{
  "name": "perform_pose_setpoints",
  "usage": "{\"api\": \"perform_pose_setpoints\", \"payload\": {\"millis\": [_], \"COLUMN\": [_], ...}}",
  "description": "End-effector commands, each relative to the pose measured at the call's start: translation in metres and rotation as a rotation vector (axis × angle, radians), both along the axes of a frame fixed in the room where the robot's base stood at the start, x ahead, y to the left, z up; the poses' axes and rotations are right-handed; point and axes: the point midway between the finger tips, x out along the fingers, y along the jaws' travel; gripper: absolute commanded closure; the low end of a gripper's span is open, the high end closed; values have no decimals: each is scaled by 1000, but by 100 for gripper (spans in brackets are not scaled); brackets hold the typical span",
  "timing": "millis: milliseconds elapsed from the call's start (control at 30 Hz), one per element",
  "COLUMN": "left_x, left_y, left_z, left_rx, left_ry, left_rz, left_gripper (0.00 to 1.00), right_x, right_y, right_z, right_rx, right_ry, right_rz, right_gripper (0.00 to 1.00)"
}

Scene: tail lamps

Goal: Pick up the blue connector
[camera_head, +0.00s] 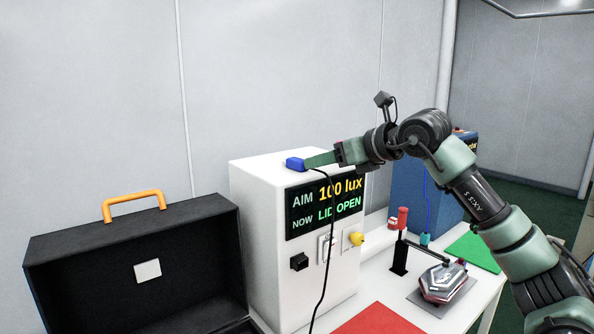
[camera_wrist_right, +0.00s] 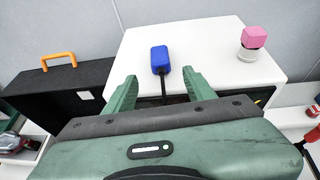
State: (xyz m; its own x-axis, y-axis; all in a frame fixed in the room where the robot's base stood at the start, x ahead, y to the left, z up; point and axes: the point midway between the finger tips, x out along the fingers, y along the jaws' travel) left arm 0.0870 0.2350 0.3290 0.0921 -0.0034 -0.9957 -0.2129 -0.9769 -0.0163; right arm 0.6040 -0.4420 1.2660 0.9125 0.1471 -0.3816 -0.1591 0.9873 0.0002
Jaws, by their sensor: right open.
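The blue connector (camera_head: 295,164) lies on top of the white box, near its front edge, with a black cable running from it down the box's front. In the right wrist view the connector (camera_wrist_right: 159,59) is ahead of the fingertips and between their lines, with its cable passing between the fingers. My right gripper (camera_head: 308,160) is open and empty, reaching in from the right just above the box top. It also shows in the right wrist view (camera_wrist_right: 156,80). In the head view its fingers partly overlap the connector's right side. My left gripper is not in view.
The white box (camera_head: 258,220) has a display reading "LID OPEN" and knobs. A pink block (camera_wrist_right: 253,37) stands on its top. An open black case (camera_head: 130,255) is at the left. A lamp (camera_head: 445,281), red mat (camera_head: 378,320) and green mat (camera_head: 473,250) are on the right.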

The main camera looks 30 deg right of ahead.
Motion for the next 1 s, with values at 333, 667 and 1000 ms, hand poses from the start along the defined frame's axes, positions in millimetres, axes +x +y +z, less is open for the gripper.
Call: {"api": "perform_pose_setpoints", "payload": {"millis": [333, 667, 1000], "left_x": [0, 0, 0], "left_y": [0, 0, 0], "left_z": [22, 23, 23], "left_rx": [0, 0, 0], "left_ry": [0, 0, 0], "left_rz": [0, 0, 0], "left_gripper": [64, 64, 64], "right_x": [45, 56, 56], "right_y": [6, 8, 8], "right_z": [-15, -22, -22], "right_rx": [2, 0, 0], "right_ry": [2, 0, 0], "right_rz": [1, 0, 0], "right_gripper": [45, 45, 100]}}
